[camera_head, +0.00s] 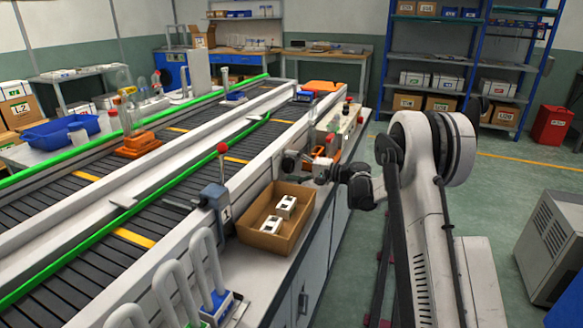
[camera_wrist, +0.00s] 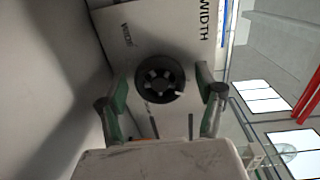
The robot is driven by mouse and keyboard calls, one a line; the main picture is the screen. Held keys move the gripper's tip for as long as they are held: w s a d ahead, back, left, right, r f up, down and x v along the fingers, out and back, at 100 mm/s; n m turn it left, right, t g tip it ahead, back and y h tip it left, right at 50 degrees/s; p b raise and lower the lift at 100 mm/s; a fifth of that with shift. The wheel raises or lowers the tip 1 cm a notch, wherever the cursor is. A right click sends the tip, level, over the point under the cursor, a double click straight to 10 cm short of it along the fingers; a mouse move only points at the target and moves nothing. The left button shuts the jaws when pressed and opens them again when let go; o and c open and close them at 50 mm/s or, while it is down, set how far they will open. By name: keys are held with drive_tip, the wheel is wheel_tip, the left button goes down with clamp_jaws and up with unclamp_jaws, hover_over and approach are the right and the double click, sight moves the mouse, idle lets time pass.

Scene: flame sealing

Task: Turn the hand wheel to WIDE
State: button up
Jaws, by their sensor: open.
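The hand wheel (camera_wrist: 149,97) is a dark round wheel with a spoked centre, on a pale panel lettered WIDTH (camera_wrist: 203,20). A small white mark shows at its lower right rim. Smaller lettering near the wheel is too blurred to read for sure. My gripper (camera_wrist: 162,78) is open, with one green-padded finger on each side of the wheel; I cannot tell whether either touches it. In the head view, my gripper (camera_head: 306,164) is beside the conveyor near the control box (camera_head: 340,130), and the wheel itself cannot be made out.
A cardboard tray (camera_head: 250,239) with two small white boxes stands just in front of my gripper. A post with a red-knobbed lever (camera_head: 222,150) rises at its left. The conveyor (camera_head: 150,225) runs along the left. Open floor (camera_head: 500,185) lies to the right.

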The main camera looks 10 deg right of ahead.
drive_tip(key=v, duration=1.2)
